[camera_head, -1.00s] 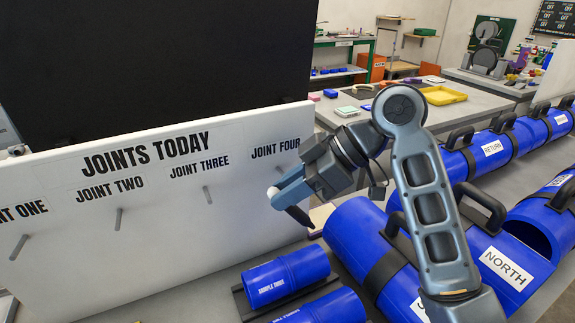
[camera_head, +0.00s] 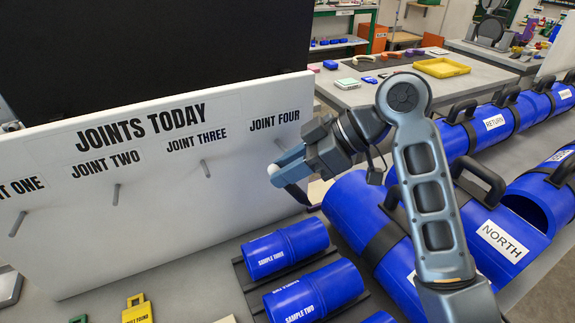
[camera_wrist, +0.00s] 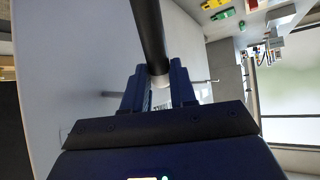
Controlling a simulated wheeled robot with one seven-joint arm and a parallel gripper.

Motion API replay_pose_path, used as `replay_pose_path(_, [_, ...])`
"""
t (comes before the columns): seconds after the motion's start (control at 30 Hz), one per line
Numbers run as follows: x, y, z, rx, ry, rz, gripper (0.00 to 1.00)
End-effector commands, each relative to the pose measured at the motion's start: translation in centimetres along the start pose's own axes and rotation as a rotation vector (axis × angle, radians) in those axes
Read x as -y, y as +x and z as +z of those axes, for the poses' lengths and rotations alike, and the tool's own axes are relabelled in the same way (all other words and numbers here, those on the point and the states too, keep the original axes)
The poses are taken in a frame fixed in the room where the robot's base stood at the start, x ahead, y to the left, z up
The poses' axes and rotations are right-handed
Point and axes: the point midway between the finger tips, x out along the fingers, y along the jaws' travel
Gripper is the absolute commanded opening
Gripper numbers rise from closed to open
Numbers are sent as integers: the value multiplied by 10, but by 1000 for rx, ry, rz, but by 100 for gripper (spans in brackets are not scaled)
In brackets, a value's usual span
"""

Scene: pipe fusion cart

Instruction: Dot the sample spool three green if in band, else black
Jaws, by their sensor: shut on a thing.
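Sample spool three (camera_head: 300,238) is a blue ribbed cylinder labelled "SAMPLE THREE", lying on a dark rack in the head view. My gripper (camera_head: 288,168) is above and beyond it, in front of the white board. The gripper is shut on a black marker (camera_head: 298,194) with a white end. In the wrist view the black marker (camera_wrist: 149,35) runs up from between the fingers (camera_wrist: 158,85), its white part at the jaws. The marker is clear of the spool. I see no dot on the visible side of spool three. No band reading is legible.
Sample spool two (camera_head: 330,285) lies beside spool three. The "JOINTS TODAY" board (camera_head: 150,210) with empty pegs stands at left. A yellow tag (camera_head: 138,312) and a green tag lie at the bottom left. Large blue pipes, one labelled "NORTH" (camera_head: 478,262), lie at right.

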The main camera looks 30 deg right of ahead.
Motion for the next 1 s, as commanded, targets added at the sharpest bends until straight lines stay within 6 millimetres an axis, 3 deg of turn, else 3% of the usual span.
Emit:
replay_pose_path(0.7, [0, 33, 40, 0, -1, -2, 0])
replay_pose_path(1.0, [0, 36, 44, 0, 0, -1, 0])
